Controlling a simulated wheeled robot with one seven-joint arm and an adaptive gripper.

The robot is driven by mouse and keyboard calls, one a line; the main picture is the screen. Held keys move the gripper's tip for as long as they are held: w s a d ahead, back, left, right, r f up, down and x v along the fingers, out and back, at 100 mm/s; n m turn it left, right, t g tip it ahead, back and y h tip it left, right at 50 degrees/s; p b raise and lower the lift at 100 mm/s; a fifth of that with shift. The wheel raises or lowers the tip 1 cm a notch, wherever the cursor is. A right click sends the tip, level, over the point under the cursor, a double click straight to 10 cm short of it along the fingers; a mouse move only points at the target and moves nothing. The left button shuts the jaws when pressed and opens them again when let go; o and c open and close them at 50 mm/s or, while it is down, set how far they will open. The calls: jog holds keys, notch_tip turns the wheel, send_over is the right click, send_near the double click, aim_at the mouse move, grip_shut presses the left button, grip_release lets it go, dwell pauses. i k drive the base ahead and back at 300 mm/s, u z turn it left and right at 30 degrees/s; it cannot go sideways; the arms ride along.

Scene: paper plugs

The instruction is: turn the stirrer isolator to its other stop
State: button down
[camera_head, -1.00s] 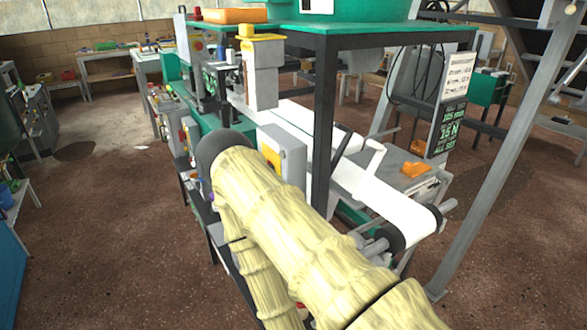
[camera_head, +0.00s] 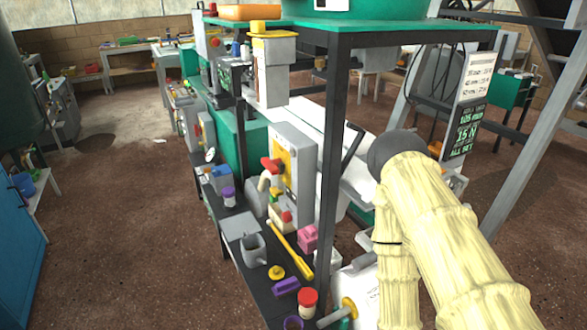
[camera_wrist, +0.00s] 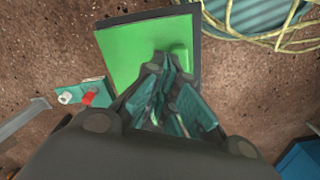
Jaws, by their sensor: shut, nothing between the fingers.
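A tall grey box (camera_head: 296,185) with a yellow face stands on the dark bench, right of centre in the head view. A red handle (camera_head: 271,165) sticks out from its front; it looks like an isolator switch, but I can read no label. The handle is small, so its exact stop is unclear. My gripper (camera_wrist: 165,100) shows in the wrist view, its fingers together and empty. It is above or in front of a bright green panel (camera_wrist: 125,48). My gripper is hidden in the head view, and the red-handled box is not recognisable in the wrist view.
A dark post (camera_head: 326,170) stands right beside the grey box. A yellow bar (camera_head: 290,250), a grey mug (camera_head: 254,249) and a red-lidded jar (camera_head: 307,302) are on the bench. The floor to the left is open. A small teal board (camera_wrist: 82,95) shows in the wrist view.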

aim_at(276, 166)
jog(key=k, duration=0.5)
jog(key=u, duration=2.25)
jog(key=i, duration=1.85)
jog(key=z, duration=2.2)
